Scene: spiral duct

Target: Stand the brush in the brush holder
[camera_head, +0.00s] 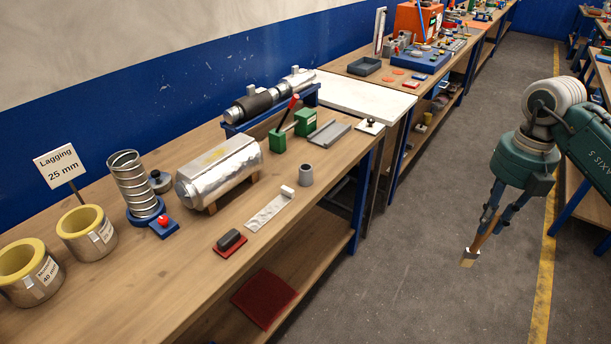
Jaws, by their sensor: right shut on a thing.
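The brush (469,257) hangs from my right gripper (490,222) over the grey floor, to the right of the workbench. Its pale bristle end points down, and part of its wooden handle is hidden between the fingers. My right gripper is shut on that handle. A small grey tapered cup (306,177), which looks like the brush holder, stands upright near the front edge of the bench, well to the left of the brush. Its inside is hard to see. My left gripper is out of view.
Near the cup are a pale strip with a white block (270,209), a foil-wrapped cylinder (221,172) and a red-and-green clamp (293,128). A spiral duct (131,183) and yellow-lined rings (88,230) stand at left.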

